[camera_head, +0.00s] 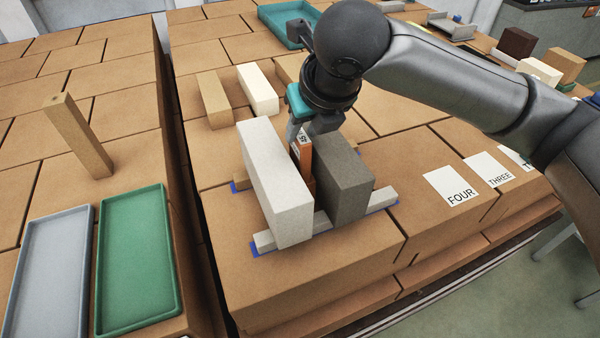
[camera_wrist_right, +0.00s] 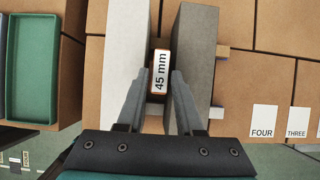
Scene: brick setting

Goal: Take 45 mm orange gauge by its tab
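The 45 mm orange gauge (camera_head: 306,158) stands upright in the gap between a white block (camera_head: 274,182) and a dark grey block (camera_head: 342,181). Its labelled top, reading "45 mm", shows in the right wrist view (camera_wrist_right: 160,72). My right gripper (camera_head: 302,136) is at the top of the gauge, pointing down. In the right wrist view its fingers (camera_wrist_right: 160,76) are apart, one on each side of the gauge's top, with slim gaps visible. The gauge's lower part is hidden by the blocks. My left gripper is not in view.
Light grey strips (camera_head: 328,222) and blue marks lie by the blocks' ends. Tan (camera_head: 214,99) and cream (camera_head: 257,88) blocks lie behind. Green (camera_head: 138,262) and grey (camera_head: 48,275) trays are at left, beyond a gap between tables. Label cards (camera_head: 460,185) lie at right.

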